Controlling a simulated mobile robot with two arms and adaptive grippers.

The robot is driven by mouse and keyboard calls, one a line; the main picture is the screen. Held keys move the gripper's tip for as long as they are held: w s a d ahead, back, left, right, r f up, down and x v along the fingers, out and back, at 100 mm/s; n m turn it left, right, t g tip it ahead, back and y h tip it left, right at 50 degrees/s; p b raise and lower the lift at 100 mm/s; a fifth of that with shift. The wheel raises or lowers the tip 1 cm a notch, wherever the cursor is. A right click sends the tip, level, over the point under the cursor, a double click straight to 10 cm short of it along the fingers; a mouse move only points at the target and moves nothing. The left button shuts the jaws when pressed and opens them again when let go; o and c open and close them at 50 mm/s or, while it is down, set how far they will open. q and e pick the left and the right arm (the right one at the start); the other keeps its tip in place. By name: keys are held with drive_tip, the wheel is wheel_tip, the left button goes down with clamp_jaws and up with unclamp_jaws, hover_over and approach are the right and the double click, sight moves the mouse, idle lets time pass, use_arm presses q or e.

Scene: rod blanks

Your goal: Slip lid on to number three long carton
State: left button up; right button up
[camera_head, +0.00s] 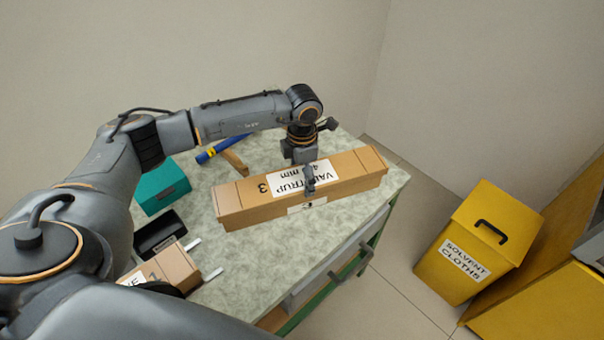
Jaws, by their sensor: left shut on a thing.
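The long carton (240,219) is brown cardboard and lies across the bench. Its top face, which looks like the lid (345,170), has a white label with "3", "4 mm" and a name partly hidden by my gripper. A smaller label shows on the front side. My left gripper (309,183) comes down from above at the middle of the top and is shut on what appears to be the lid. I cannot tell whether the lid is fully seated. My right gripper is not in view.
A yellow "solvent cloths" bin (478,238) stands on the floor at right.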

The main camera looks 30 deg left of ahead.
sight(302, 177)
use_arm(q)
drive_tip(key=shift+f+b, duration=0.9)
drive_tip(key=shift+f, duration=0.25)
drive_tip(key=o, duration=1)
drive_tip(key=shift+r, duration=0.1)
wheel_tip(302, 177, up, 12)
